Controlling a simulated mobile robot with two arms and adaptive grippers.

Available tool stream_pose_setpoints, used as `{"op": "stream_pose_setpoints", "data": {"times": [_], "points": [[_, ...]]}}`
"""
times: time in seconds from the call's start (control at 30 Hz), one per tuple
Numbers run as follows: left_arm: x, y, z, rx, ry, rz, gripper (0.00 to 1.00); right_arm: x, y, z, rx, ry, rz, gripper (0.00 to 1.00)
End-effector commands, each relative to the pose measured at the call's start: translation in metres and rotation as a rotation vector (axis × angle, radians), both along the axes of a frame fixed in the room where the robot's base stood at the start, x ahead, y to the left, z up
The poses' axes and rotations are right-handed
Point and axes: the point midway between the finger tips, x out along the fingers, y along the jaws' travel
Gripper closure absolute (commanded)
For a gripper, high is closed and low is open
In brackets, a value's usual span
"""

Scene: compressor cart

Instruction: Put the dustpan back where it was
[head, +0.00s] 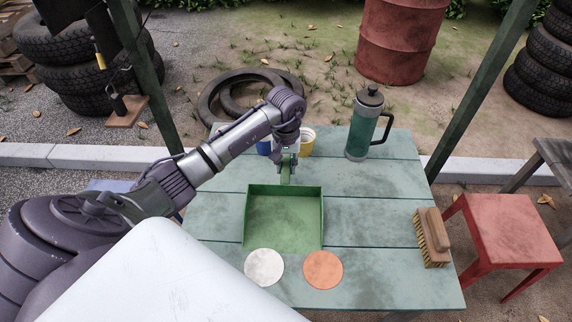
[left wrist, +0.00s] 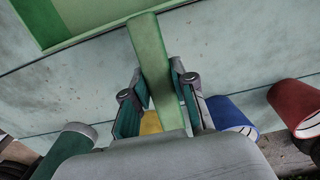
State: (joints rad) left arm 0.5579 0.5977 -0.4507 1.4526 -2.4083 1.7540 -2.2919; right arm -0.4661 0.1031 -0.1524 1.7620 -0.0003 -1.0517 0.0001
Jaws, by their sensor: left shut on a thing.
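The green dustpan (head: 283,218) is over the middle of the green plank table (head: 375,215), its open edge toward me and its handle pointing away. I cannot tell whether it rests on the table or hangs just above it. My left gripper (head: 287,163) is shut on the dustpan's handle. In the left wrist view the handle (left wrist: 150,50) runs between the two fingers of the left gripper (left wrist: 158,95), and part of the pan (left wrist: 85,20) shows at the top left. My right gripper is not in view.
A white disc (head: 264,267) and an orange disc (head: 323,270) lie near the pan's open edge. A brush (head: 433,238) is at the right. A green flask (head: 360,130) and cups, one blue (left wrist: 232,115), one red (left wrist: 298,105), stand at the back. A red stool (head: 507,222) is beside the table.

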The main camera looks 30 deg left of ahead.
Motion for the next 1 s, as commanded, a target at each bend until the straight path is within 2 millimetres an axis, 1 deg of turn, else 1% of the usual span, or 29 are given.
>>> {"op": "stream_pose_setpoints", "data": {"times": [0.07, 0.1, 0.23, 0.27, 0.57, 0.63, 0.73, 0.8, 1.0], "points": [[0.000, 0.000, 0.000, 0.000, 0.000, 0.000, 1.00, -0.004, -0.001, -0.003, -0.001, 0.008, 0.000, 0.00], [0.000, 0.000, 0.000, 0.000, 0.000, 0.000, 0.73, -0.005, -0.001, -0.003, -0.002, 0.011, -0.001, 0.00], [0.000, 0.000, 0.000, 0.000, 0.000, 0.000, 0.51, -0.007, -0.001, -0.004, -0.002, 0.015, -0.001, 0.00], [0.000, 0.000, 0.000, 0.000, 0.000, 0.000, 0.49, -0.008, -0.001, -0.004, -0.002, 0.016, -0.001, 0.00], [0.000, 0.000, 0.001, 0.000, 0.000, 0.000, 0.49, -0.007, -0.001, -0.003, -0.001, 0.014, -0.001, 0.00], [0.001, 0.000, 0.006, 0.000, -0.002, 0.000, 0.49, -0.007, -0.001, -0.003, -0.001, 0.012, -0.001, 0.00], [0.001, 0.001, 0.021, 0.002, -0.005, -0.001, 0.49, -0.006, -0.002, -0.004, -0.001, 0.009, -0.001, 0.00], [0.002, 0.001, 0.035, 0.002, -0.006, -0.001, 0.49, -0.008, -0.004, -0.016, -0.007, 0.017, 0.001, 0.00], [0.001, 0.001, 0.079, 0.003, -0.003, -0.001, 0.49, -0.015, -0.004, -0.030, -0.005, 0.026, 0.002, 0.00]]}}
